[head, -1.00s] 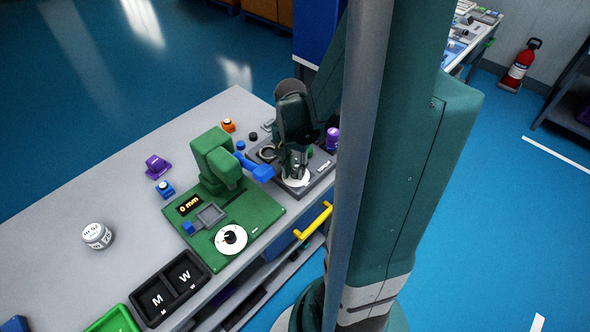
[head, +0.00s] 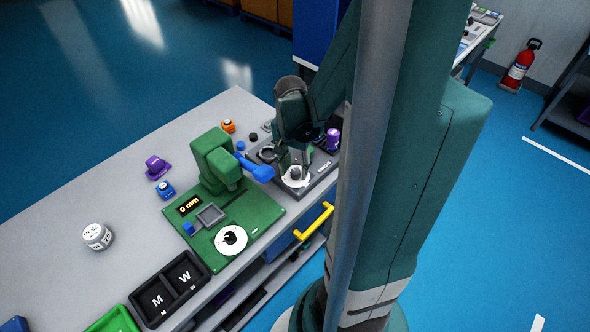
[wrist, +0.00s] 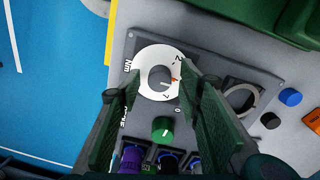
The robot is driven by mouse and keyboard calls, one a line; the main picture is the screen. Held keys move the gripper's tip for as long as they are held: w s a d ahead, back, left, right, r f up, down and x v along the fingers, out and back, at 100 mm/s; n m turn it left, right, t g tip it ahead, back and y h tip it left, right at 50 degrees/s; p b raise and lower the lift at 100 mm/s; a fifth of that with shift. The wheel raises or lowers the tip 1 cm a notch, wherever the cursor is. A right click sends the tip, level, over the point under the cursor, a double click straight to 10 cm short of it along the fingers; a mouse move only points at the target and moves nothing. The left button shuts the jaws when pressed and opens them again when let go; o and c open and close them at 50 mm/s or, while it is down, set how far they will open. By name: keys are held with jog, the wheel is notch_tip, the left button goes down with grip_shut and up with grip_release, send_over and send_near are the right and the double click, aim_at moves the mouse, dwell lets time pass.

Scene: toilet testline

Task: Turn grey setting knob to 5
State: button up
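The grey setting knob (head: 295,173) sits on a white round dial (head: 302,183) on a dark grey panel (head: 322,180) at the table's right end.
A ring (wrist: 241,100) is to the right. A yellow handle (head: 314,222) juts from the table front.

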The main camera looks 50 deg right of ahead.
aim_at(293, 171)
notch_tip(293, 171, up, 11)
jog(key=shift+w, duration=0.2)
dwell(0.6)
jog(key=shift+a+r, duration=0.1)
jog(key=shift+a, duration=0.05)
dwell(0.5)
jog(key=a+r+n+t+p, duration=0.7)
jog(key=a+r+n+p, duration=0.4)
jog(key=a+r, duration=1)
jog(key=a+n, duration=0.4)
jog(key=a, duration=0.1)
jog(key=shift+w+r+t, duration=0.3)
jog(key=shift+w+r, duration=0.1)
